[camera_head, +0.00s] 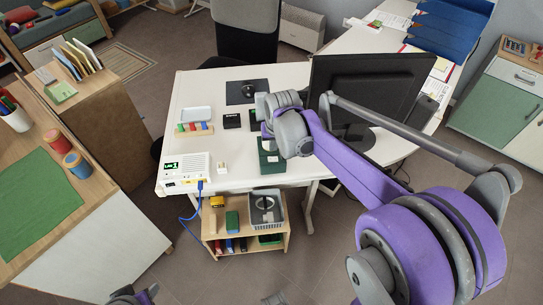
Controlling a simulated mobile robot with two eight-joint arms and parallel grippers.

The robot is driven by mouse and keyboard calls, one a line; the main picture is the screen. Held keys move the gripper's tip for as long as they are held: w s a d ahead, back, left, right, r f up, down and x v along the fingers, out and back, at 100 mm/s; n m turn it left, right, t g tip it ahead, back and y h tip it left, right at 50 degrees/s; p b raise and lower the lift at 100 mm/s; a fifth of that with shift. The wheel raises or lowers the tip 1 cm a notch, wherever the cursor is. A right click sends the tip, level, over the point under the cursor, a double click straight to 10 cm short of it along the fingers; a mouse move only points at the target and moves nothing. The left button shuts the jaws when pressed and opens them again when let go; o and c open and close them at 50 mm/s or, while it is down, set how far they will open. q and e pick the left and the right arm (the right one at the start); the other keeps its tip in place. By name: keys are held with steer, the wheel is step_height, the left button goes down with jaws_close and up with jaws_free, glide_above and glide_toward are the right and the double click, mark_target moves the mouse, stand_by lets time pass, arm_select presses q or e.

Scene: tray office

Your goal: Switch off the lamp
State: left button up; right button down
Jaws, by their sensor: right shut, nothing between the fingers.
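I cannot pick out a lamp in the head view; my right arm and the dark monitor hide part of the desk. My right gripper (265,117) is over the middle of the white desk (240,98), left of the monitor. It is shut with nothing visible in it. A small white block (222,168) lies near the desk's front edge; I cannot tell if it is a switch. Left of it sits a white device (186,170) with a lit green display and a blue cable. My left gripper (135,296) shows only partly at the bottom edge; its jaws are unclear.
The monitor (350,82) stands right of my gripper. A dark green box (269,163) is just below it. Coloured blocks on a rack (194,129) stand left. A low shelf (221,246) is in front of the desk. A wooden counter (58,131) is at left.

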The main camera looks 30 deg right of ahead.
mark_target(270, 160)
steer(key=x, duration=0.6)
steer(key=shift+s+a+f, duration=0.1)
steer(key=shift+s+a, duration=0.25)
steer(key=shift+s, duration=0.1)
steer(key=shift+f+b, duration=0.1)
steer(key=shift+b, duration=0.2)
